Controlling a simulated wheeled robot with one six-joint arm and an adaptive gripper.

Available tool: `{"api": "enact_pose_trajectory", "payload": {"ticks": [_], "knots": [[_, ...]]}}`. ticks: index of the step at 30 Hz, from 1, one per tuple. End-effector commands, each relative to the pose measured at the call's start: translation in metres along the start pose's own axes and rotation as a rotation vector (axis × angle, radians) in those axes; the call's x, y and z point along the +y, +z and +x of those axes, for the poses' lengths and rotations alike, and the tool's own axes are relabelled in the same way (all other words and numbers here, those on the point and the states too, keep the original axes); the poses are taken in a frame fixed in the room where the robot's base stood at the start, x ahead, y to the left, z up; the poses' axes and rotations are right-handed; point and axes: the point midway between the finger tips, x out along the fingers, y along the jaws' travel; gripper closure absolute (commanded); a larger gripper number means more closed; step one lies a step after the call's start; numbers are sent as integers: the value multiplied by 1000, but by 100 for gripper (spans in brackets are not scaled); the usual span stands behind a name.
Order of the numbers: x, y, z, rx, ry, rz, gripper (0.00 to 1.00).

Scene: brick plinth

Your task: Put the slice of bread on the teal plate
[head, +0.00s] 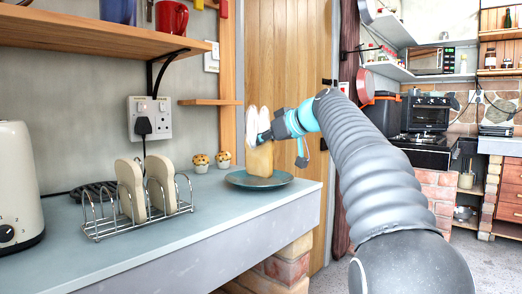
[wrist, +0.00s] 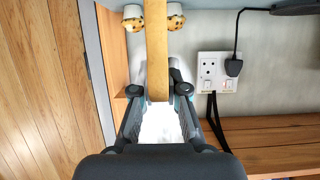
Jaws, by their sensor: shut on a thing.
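The slice of bread (head: 260,162) is upright in my gripper (head: 263,138), its lower end at the middle of the teal plate (head: 281,181) in the head view. I cannot tell whether it touches the plate. In the wrist view the bread (wrist: 157,42) shows edge-on as a tan strip between the two fingers of my gripper (wrist: 157,88), which are shut on it. The plate lies on the counter near its right end and is not visible in the wrist view.
A wire toast rack (head: 100,231) with two more slices (head: 131,190) stands left of the plate, near a cream toaster (head: 17,185). Two muffins (head: 201,163) sit behind the plate. A wooden shelf (head: 100,38) hangs above. The counter (head: 225,222) is clear in front.

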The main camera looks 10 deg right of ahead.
Motion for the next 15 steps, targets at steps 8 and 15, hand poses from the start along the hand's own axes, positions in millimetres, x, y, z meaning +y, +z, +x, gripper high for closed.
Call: {"api": "enact_pose_trajectory", "payload": {"ticks": [8,15], "knots": [[0,14,5,0,1,-1,100],[0,17,7,0,1,0,100]]}}
